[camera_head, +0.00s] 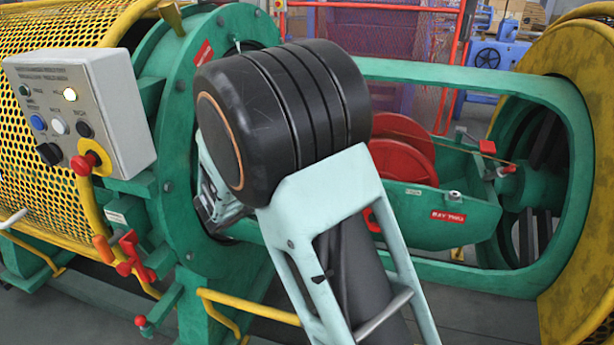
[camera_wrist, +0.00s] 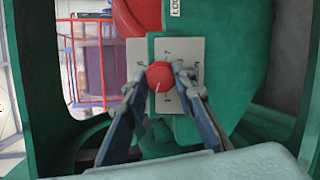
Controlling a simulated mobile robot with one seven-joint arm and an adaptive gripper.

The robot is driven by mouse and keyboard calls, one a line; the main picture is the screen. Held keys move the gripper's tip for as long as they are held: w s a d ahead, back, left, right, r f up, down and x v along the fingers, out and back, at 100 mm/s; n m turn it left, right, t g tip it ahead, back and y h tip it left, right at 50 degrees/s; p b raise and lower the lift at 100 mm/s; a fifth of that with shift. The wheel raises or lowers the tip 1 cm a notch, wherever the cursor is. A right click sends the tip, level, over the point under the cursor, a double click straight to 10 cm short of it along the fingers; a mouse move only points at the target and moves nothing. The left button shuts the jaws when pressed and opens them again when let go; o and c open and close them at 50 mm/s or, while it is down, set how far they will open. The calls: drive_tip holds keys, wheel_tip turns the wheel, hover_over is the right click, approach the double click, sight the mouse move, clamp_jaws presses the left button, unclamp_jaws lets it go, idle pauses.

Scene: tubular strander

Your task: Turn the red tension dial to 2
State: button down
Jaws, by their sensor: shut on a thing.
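The red tension dial (camera_wrist: 159,75) sits on a pale scale plate (camera_wrist: 193,50) in the wrist view. A white pointer line on the dial points down and slightly left. A 7 shows near the top of the plate; the other marks are partly covered or too small to read surely. My gripper (camera_wrist: 160,79) has one finger on each side of the dial and is shut on it. In the head view my arm hides the dial.
Green machine walls (camera_wrist: 235,75) surround the dial closely. A red reel (camera_head: 404,160) lies inside the green cradle (camera_head: 450,212) in the head view. A grey control box (camera_head: 110,90) with buttons stands at left. A yellow mesh guard (camera_head: 50,205) is behind it.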

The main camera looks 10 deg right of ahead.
idle(0.3)
drive_tip(key=c, duration=1.6)
unclamp_jaws()
drive_tip(key=shift+a, duration=0.1)
drive_tip(key=v, duration=1.2)
